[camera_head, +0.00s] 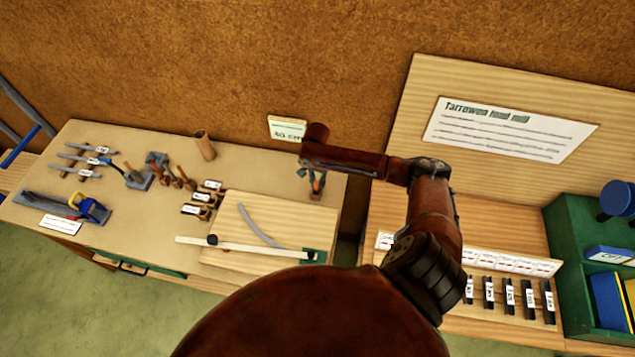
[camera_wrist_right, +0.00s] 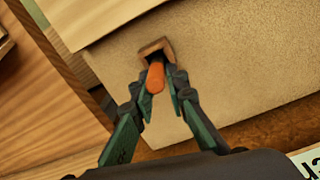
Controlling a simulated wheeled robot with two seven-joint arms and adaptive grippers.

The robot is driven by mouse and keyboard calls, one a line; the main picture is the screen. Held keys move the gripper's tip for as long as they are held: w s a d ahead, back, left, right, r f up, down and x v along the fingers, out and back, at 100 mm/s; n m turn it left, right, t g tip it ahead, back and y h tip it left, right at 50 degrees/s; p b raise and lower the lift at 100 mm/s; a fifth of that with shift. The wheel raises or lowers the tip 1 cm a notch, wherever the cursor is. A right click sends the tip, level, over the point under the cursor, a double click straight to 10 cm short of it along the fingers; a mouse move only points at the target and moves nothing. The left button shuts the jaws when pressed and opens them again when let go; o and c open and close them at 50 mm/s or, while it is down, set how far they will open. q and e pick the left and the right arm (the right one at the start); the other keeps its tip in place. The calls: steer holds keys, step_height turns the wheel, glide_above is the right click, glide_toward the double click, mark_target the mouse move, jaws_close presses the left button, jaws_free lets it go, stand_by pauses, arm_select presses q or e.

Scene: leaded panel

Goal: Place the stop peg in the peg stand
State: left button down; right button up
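The stop peg is an orange rod (camera_wrist_right: 155,78), seen nearly end-on in the right wrist view. In the head view the peg (camera_head: 318,184) is small and upright near the bench's right end. The peg stand is a small square wooden block (camera_wrist_right: 153,48); it also shows in the head view (camera_head: 316,196). The peg's far end overlaps the stand's opening; how deep it sits I cannot tell. My right gripper (camera_head: 312,177) points down over the stand, its fingers (camera_wrist_right: 160,92) against both sides of the peg. My left gripper is out of view.
A brown cup (camera_head: 204,145) and several tools stand farther left. A green shelf unit (camera_head: 570,235) is at the right.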

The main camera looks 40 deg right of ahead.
steer(key=o, duration=0.4)
step_height(320, 180, up, 12)
steer(key=shift+w+r+b, duration=0.1)
steer(key=shift+r+b, duration=0.05)
steer(key=shift+b, duration=0.15)
stand_by(0.8)
